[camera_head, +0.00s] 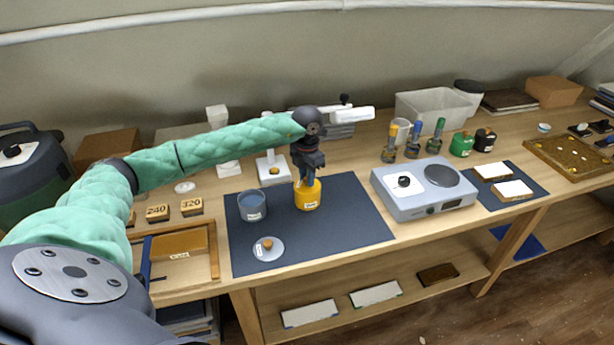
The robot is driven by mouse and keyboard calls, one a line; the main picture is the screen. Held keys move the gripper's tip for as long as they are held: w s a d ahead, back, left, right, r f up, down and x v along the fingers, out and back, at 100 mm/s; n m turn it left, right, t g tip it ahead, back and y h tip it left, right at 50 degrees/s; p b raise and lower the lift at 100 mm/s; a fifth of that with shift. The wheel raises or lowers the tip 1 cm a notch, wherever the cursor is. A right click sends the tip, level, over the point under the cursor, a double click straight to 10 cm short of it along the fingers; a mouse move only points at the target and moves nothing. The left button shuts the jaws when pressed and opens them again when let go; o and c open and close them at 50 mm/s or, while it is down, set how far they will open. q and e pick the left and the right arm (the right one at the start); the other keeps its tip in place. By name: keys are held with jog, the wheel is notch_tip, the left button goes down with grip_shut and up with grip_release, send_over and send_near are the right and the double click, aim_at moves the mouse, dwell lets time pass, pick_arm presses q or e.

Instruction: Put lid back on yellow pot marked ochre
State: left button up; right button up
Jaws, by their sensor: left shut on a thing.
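The yellow pot (308,200) stands upright on the dark blue mat, with a small pale label on its front. My left gripper (306,182) points down right over its top and is shut on what looks like the pot's yellow lid. The fingers hide most of the lid, and I cannot tell whether it sits flush on the rim. A grey lid (266,250) with a brown knob lies on the mat in front, to the left. A grey-blue pot (252,207) stands open left of the yellow pot. My right gripper is not in view.
A white scale (272,167) stands behind the pots. A grey device (425,190) sits right of the mat (350,225), whose right part is bare. Several bottles, a green pot (461,145) and a black pot (485,139) stand at the back right. A wooden tray (215,262) lies left.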

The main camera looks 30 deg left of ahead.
pick_arm(q)
jog(key=shift+b, duration=0.35)
dwell(0.6)
jog(key=o, duration=1.5)
jog(key=shift+r, duration=0.15)
jog(key=shift+r+p, duration=0.85)
jog(key=shift+r, duration=2.5)
grip_shut()
